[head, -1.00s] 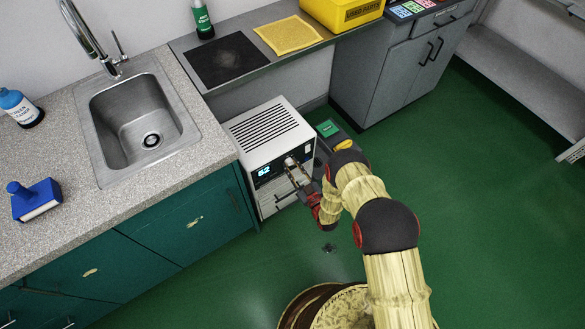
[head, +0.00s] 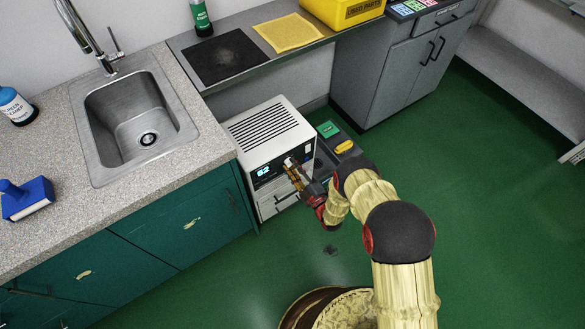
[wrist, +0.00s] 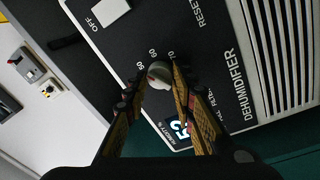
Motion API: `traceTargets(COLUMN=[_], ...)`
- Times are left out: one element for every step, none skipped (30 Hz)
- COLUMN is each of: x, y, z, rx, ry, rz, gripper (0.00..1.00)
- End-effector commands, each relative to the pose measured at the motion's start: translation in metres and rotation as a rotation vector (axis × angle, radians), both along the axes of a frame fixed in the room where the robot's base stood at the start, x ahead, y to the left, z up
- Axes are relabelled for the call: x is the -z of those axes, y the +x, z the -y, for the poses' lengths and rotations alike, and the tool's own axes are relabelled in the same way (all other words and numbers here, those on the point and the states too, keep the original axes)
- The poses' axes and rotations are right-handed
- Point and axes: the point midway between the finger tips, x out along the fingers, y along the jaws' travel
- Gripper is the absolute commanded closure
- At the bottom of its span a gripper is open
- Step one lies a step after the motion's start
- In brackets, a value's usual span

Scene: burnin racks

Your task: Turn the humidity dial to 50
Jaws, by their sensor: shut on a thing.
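The dehumidifier (head: 268,140) is a white box with a dark front panel, standing on the floor beside the teal counter. The humidity dial (wrist: 159,74) is a small pale round knob, with the numbers 50, 60 and 70 printed around it. My gripper (wrist: 161,76) is shut on the dial, one finger on each side. In the head view my gripper (head: 292,168) is at the panel and largely hides the dial. A lit display (wrist: 180,129) sits beside the dial; its digits are hard to read surely. The dial's exact pointer setting is not clear.
A white OFF switch (wrist: 110,12) and a RESET label are on the same panel. A grey bin unit (head: 337,146) with green and yellow parts stands right of the dehumidifier. The steel shelf (head: 285,50) runs above it. Green floor is open to the front and right.

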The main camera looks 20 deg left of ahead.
Motion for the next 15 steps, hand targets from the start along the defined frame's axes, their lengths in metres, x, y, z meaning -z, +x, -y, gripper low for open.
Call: traceTargets(x=[0.0012,0.0015,0.0016,0.0016,0.0014,0.0012,0.0011,0.001,0.0011,0.0011,0.0012,0.0013,0.0013,0.0014,0.0014], y=[-0.0008,-0.0011,-0.0011,-0.0011,-0.0009,-0.0007,-0.0007,-0.0005,-0.0006,-0.0006,-0.0007,-0.0008,-0.0008,-0.0009,-0.001], z=[-0.0009,-0.0008,-0.0007,-0.0008,-0.0009,-0.001,-0.0009,-0.0009,-0.0009,-0.0009,-0.0008,-0.0008,-0.0008,-0.0009,-0.0008], rx=[-0.003,-0.003,-0.003,-0.003,-0.003,-0.002,-0.003,-0.003,-0.003,-0.003,-0.002,-0.003,-0.003,-0.003,-0.003], ry=[-0.02,-0.031,-0.045,-0.056,-0.064,-0.075,-0.083,-0.089,-0.097,-0.103,-0.106,-0.112,-0.115,-0.118,-0.12], rz=[0.022,0.034,0.05,0.062,0.072,0.086,0.094,0.102,0.112,0.117,0.122,0.127,0.131,0.135,0.138], gripper=[1.0,1.0,1.0,1.0,1.0,1.0,1.0,1.0,1.0,1.0,1.0,1.0,1.0,1.0,1.0])
